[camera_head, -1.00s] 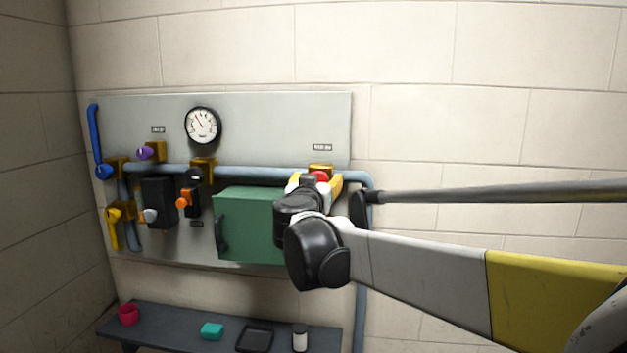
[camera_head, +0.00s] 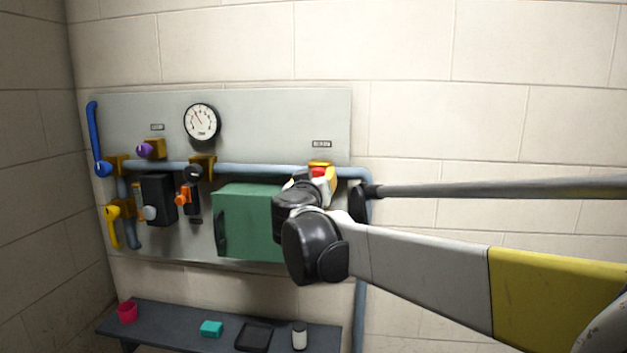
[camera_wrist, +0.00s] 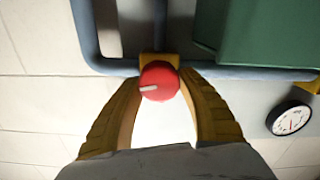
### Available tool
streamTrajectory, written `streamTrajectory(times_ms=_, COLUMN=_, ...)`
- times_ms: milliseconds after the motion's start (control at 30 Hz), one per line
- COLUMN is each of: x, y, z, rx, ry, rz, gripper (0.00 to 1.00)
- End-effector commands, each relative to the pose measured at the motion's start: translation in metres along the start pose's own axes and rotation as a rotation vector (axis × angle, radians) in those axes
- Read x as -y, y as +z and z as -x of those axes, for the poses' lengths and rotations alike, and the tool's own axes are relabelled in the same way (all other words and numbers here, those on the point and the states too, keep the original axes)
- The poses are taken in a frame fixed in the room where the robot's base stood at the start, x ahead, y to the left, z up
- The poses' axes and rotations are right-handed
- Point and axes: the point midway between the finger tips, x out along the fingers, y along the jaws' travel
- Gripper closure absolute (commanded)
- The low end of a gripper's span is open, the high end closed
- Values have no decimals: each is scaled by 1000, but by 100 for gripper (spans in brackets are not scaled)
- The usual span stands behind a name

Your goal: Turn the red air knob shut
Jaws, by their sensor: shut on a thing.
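The red air knob (camera_wrist: 160,83) is round, with a pale pointer mark that lies nearly level toward the left in the wrist view. It sits on a brass valve body (camera_wrist: 152,61) on the blue-grey pipe. In the head view my wrist hides most of the fingers.
A green box (camera_head: 243,215) stands out from the panel just left of my wrist. A gauge (camera_head: 201,122), a purple knob (camera_head: 146,150), and blue (camera_head: 97,140) and yellow (camera_head: 114,228) handles are farther left. A shelf (camera_head: 180,330) with small items is below.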

Motion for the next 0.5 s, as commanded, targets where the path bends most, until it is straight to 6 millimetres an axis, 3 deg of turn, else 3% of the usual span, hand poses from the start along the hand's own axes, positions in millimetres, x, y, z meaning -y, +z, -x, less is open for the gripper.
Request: streamTrajectory(times_ms=500, x=3, y=1, z=0, rx=-1, ry=0, rz=484, gripper=84)
